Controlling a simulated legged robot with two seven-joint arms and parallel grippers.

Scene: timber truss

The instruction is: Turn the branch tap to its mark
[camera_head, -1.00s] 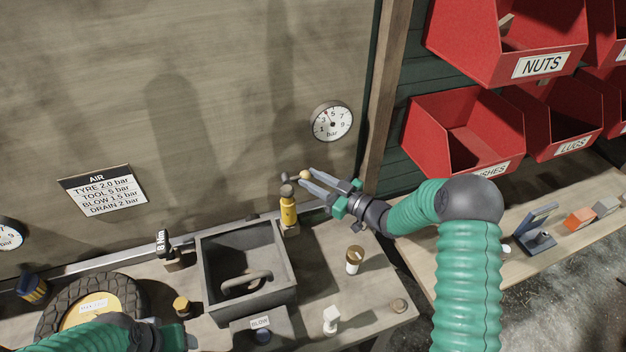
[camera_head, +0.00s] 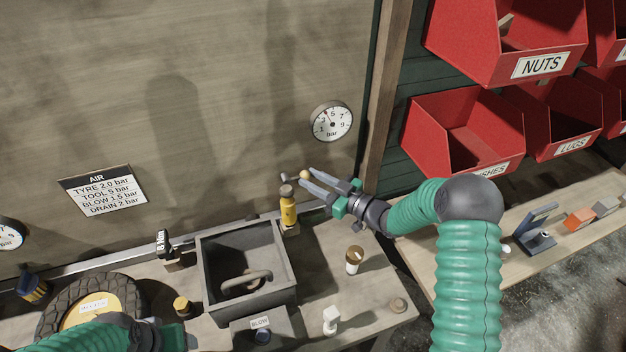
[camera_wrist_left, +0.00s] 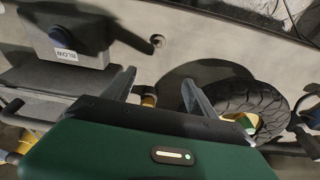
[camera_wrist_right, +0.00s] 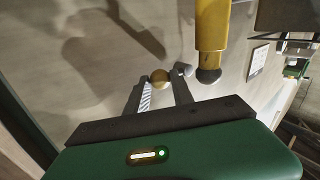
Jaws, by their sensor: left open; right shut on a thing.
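The branch tap shows as a small tan ball knob (camera_head: 305,175) with a grey stub (camera_head: 284,177) beside it, low on the back board. My right gripper (camera_head: 309,179) comes in from the right with its fingers on either side of the knob, shut on it. In the right wrist view the tan knob (camera_wrist_right: 160,77) sits between the fingertips, with the grey end (camera_wrist_right: 184,68) close by. I cannot make out the tap's mark. A round bar gauge (camera_head: 332,121) hangs above. My left gripper (camera_wrist_left: 157,90) is open and empty over the bench.
A yellow cylinder with a dark cap (camera_head: 288,208) stands just left of the right fingers. A grey bin (camera_head: 205,275), a tyre (camera_head: 55,305), a white-and-brown knob (camera_head: 354,259) and a BLOW box (camera_head: 275,325) crowd the bench. Red bins (camera_head: 465,120) hang at the right.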

